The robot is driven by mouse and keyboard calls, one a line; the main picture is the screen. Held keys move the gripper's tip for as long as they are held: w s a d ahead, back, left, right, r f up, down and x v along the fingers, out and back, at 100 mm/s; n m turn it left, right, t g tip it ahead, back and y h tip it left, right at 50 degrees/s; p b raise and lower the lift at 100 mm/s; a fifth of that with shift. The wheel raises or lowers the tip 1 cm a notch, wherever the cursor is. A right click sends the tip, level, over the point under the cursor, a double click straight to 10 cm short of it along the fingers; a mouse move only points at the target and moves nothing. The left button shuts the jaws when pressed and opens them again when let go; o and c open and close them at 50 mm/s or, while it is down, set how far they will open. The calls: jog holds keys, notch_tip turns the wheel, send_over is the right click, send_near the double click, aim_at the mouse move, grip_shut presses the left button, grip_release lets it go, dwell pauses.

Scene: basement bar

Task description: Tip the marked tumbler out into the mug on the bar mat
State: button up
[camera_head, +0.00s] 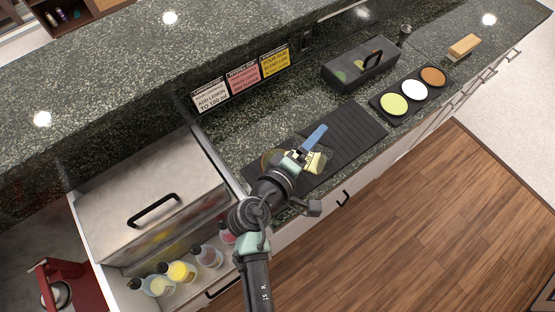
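My gripper (308,154) is over the near left part of the black bar mat (356,128). A small pale-yellow piece with dark marks (315,163), perhaps the marked tumbler, shows right at the gripper's end. A blue strip (315,137) sticks out beside it toward the upper right; I cannot tell whether it is a finger or a separate thing. The fingertips are not clear, so I cannot tell whether the gripper is shut on the yellow piece. A tan rounded edge (268,157), perhaps the mug, shows behind my wrist, mostly hidden.
A black caddy with a handle (360,72) and a tray of three coloured discs (414,94) stand right of the mat. A wooden brush (463,46) lies beyond. Three signs (243,78) lean behind. A metal chest (150,190) and several bottles (182,271) are left.

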jog(key=shift+w+a+r+n+h, duration=0.1)
jog(key=shift+a+r+n+h, duration=0.15)
jog(key=shift+a+n+h, duration=0.1)
dwell(0.3)
jog(key=shift+f+b, duration=0.25)
jog(key=shift+b, duration=0.4)
